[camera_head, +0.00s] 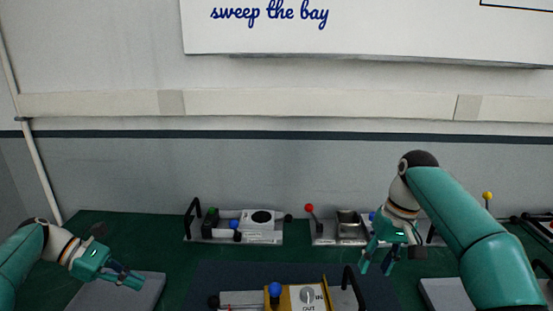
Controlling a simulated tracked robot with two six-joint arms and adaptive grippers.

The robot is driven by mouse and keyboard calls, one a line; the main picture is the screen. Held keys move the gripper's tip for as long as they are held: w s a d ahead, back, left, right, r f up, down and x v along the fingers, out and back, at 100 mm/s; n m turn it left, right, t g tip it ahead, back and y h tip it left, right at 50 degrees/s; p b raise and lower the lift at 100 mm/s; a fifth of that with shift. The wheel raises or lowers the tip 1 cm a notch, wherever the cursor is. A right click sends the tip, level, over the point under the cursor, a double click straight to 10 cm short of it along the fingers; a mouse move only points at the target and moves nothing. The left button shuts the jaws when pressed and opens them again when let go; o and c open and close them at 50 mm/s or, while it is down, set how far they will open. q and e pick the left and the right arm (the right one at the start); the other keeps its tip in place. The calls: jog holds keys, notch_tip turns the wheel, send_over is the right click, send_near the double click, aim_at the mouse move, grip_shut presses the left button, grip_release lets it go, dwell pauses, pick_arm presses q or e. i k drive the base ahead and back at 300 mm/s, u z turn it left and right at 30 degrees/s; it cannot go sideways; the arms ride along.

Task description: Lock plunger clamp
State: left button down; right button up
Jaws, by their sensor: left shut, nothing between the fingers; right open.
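A fixture with a yellow block (318,298), a blue ball knob (275,289) and a plate marked IN and OUT sits at the bottom centre, cut off by the frame edge. A black handle (353,286) stands at its right end and a dark knob (213,301) at its left. I cannot tell which part is the plunger clamp. My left gripper (137,282) is shut and empty, at the left, apart from the fixture. My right gripper (376,267) is open and empty, fingers down, above and to the right of the fixture, touching nothing visible.
At the back stand a grey fixture (262,233) with a black handle and green and blue knobs, and another with a red-knobbed lever (309,208). A yellow knob (487,196) shows at right. A grey plate (120,294) lies under my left gripper. Green table (170,262) is bare between.

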aim_at(275, 289)
jog(key=k, duration=0.9)
